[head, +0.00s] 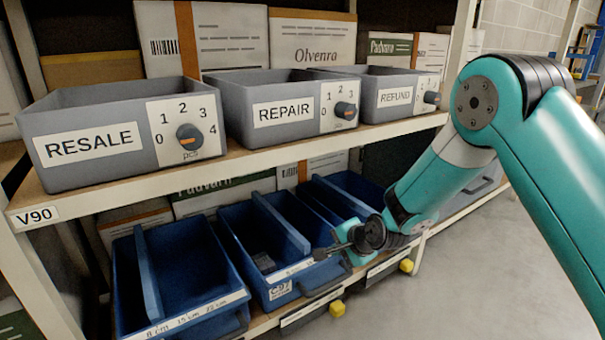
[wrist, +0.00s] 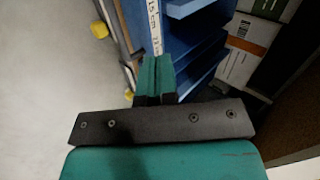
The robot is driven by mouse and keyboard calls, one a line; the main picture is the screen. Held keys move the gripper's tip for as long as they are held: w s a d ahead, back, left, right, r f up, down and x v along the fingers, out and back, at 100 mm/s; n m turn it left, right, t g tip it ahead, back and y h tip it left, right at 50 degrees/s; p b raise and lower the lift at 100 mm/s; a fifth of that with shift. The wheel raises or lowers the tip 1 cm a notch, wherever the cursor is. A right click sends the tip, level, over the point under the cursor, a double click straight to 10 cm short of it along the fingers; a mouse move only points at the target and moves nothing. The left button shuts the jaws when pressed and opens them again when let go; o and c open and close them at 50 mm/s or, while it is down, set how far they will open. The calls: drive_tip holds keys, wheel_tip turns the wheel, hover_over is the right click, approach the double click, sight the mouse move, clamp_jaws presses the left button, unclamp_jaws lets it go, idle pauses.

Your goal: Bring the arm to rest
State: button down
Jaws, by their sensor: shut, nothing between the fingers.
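My teal arm reaches in from the right in the head view and bends down toward the lower shelf. My gripper (head: 323,253) is in front of the blue bins, close to the front rim of the middle blue bin (head: 262,222). In the wrist view the two teal fingers of my gripper (wrist: 156,70) lie together with nothing between them. They point toward a blue bin edge with a ruler strip (wrist: 155,28). I cannot tell whether the fingertips touch the bin.
The upper shelf (head: 250,150) holds grey bins labelled RESALE (head: 88,146), REPAIR (head: 283,112) and REFUND (head: 394,97), each with a dial. Another blue bin (head: 185,270) stands at lower left. Yellow blocks (head: 337,309) sit along the lower shelf front. Grey floor (head: 470,285) is clear at right.

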drive_tip(key=s+a+r+n+g, duration=0.1)
drive_tip(key=s+r+n+g, duration=0.1)
drive_tip(key=s+r+n, duration=0.5)
drive_tip(key=s+d+r+n+g, duration=0.15)
drive_tip(key=s+r+n, duration=0.3)
drive_tip(key=s, duration=0.55)
drive_tip(key=s+d+r+n+g, duration=0.1)
drive_tip(key=s+r+n+g, duration=0.15)
drive_tip(key=s+r, duration=0.45)
drive_tip(key=s+d+r+n+g, duration=0.1)
drive_tip(key=s+d+r+n, duration=0.2)
drive_tip(key=s, duration=0.9)
wheel_tip(320, 180, up, 34)
drive_tip(key=a+p, duration=0.1)
drive_tip(key=p, duration=3.3)
drive_tip(key=shift+w+a+f+n+h, duration=0.2)
drive_tip(key=shift+n+h, duration=0.1)
drive_tip(key=shift+n, duration=0.1)
